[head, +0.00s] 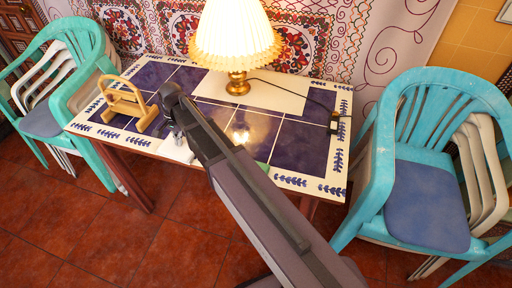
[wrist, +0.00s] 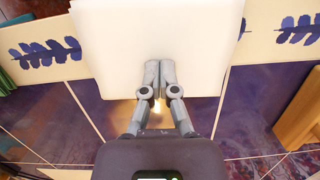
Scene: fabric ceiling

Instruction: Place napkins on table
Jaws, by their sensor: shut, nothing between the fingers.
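White napkins (wrist: 150,45), looking like a square stack, lie at the table's near edge, over its blue leaf border. In the head view the napkins (head: 174,150) are partly hidden by my arm. My gripper (wrist: 160,62) is shut and empty, with its fingertips over the napkins in the wrist view; I cannot tell whether they touch. In the head view my gripper (head: 178,132) is small and mostly behind my wrist. The table (head: 305,145) has dark blue tiles and a pale patterned border.
A wooden holder (head: 127,103), empty as far as I see, stands at the table's left; its edge shows in the wrist view (wrist: 302,112). A lit lamp (head: 237,50) stands at the back on a white sheet (head: 285,97). Turquoise chairs (head: 430,190) flank the table.

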